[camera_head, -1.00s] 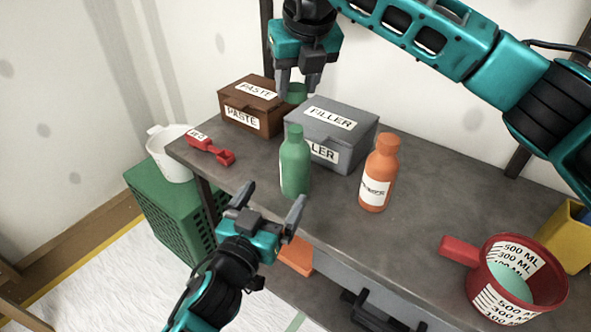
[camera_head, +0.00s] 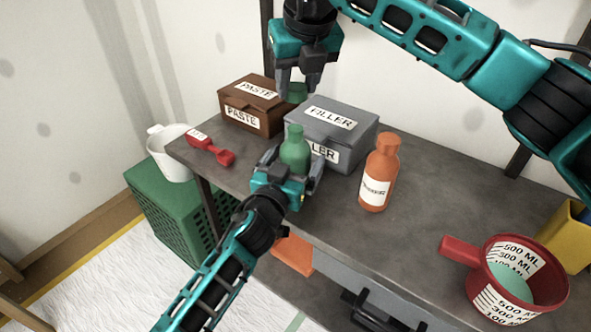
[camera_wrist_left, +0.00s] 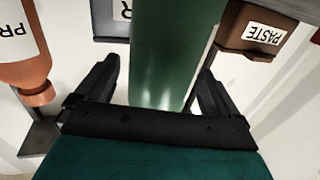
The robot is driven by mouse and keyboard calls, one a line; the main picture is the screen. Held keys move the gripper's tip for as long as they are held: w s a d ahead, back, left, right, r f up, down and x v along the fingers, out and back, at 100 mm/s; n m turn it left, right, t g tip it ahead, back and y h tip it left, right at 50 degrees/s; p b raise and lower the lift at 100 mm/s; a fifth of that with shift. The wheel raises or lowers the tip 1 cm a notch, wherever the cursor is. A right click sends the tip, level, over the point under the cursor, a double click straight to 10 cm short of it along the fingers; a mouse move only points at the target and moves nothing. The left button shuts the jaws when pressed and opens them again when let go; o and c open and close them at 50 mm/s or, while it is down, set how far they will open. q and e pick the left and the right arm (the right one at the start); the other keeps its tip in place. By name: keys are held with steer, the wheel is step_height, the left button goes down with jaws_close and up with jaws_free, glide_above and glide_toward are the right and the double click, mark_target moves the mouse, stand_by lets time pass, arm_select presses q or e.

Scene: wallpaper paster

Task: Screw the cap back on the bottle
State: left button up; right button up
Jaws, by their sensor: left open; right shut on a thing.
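The green bottle (camera_head: 294,152) stands upright and uncapped-looking on the dark shelf top, in front of the filler box. My left gripper (camera_head: 297,180) is open with its fingers on either side of the bottle's body, which hides part of the bottle's lower half. In the left wrist view the bottle (camera_wrist_left: 172,55) rises between the two spread fingers of the left gripper (camera_wrist_left: 160,95), with gaps on both sides. My right gripper (camera_head: 297,88) is shut on the green cap (camera_head: 297,95) and holds it above and behind the bottle, between the paste and filler boxes.
An orange bottle (camera_head: 379,172) stands right of the green one. The grey filler box (camera_head: 352,138) and brown paste box (camera_head: 262,132) stand behind. A red measuring cup (camera_head: 545,298) is at the right. The shelf's middle right is clear.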

arm_select(q)
steer(key=shift+c, duration=0.3)
steer(key=c, duration=1.5)
steer(key=shift+o, duration=0.2)
arm_select(e)
glide_above(295, 128)
steer(key=s, duration=0.1)
steer(key=shift+d+f, duration=0.2)
steer(key=shift+f, duration=2.3)
steer(key=shift+f, duration=0.85)
steer(key=shift+f, duration=0.55)
